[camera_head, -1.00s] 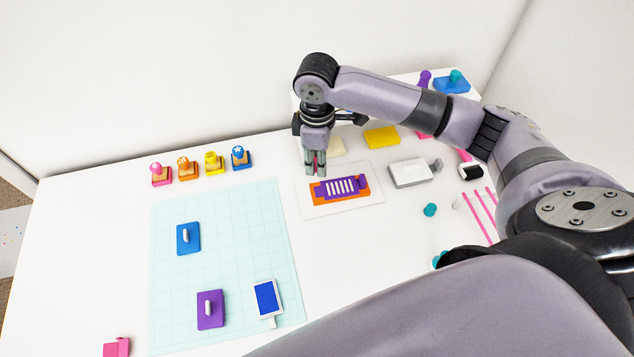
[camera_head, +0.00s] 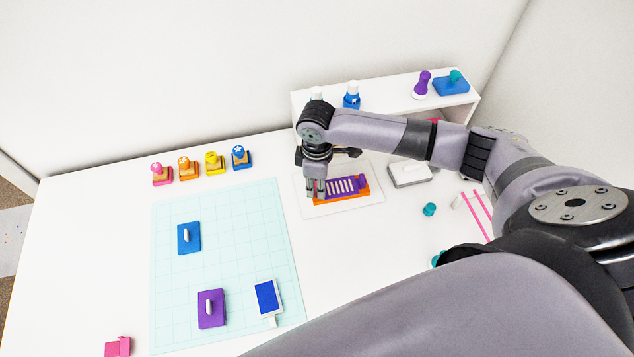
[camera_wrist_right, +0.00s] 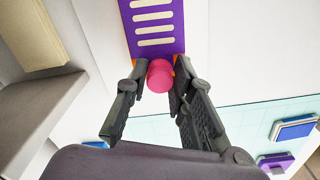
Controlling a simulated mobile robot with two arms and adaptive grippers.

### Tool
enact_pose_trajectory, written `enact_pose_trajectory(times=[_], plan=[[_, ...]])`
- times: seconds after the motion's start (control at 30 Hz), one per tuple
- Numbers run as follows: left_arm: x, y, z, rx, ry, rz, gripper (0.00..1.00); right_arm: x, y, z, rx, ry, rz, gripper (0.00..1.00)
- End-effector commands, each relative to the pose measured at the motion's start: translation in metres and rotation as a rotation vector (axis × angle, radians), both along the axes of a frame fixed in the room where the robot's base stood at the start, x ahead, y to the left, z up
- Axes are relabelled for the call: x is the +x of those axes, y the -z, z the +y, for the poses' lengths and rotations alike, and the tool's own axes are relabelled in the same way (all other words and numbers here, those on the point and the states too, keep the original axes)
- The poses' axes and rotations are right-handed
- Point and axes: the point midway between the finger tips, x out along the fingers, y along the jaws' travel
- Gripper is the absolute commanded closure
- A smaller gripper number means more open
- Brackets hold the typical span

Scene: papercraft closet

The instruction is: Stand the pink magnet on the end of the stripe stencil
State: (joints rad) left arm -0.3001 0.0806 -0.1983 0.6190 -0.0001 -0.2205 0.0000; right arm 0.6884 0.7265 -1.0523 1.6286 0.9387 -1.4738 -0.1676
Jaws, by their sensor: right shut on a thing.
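The purple stripe stencil (camera_head: 346,186), with several white slots, lies on an orange piece (camera_head: 350,198) on a white sheet. My right gripper (camera_head: 316,193) is low over the stencil's left end. In the right wrist view the gripper (camera_wrist_right: 158,82) is shut on the pink magnet (camera_wrist_right: 159,77), a round pink piece between the fingertips. The magnet is at the near end of the stencil (camera_wrist_right: 153,25) there. Whether it touches the stencil cannot be told. In the head view the fingers hide the magnet. My left gripper is not in view.
A white shelf (camera_head: 385,92) with bottles and a blue pad stands behind. A grey-white block (camera_head: 409,175) is right of the stencil. Several stamps (camera_head: 187,167) stand at the left. The pale cutting mat (camera_head: 229,225) holds blue and purple blocks.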

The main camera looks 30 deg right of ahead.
Motion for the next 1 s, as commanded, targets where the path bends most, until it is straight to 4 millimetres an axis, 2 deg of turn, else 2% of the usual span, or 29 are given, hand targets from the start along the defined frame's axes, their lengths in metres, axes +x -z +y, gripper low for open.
enact_pose_trajectory(times=[0.07,0.1,0.37,0.73,0.87,1.0], plan=[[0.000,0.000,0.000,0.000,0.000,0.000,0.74,0.000,0.002,0.000,0.002,0.000,-0.001,0.97],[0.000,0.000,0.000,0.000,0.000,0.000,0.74,0.001,0.001,0.000,0.001,0.000,-0.002,0.75],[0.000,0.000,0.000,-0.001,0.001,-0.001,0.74,0.000,0.001,0.000,0.001,0.000,-0.001,0.58],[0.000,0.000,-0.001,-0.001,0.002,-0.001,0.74,0.001,-0.004,0.000,0.000,0.000,-0.001,0.58],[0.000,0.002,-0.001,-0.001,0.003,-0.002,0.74,0.001,-0.021,0.000,0.002,0.001,-0.003,0.58],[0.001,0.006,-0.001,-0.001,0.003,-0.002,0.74,0.001,-0.052,0.000,0.002,-0.001,-0.005,0.58]])
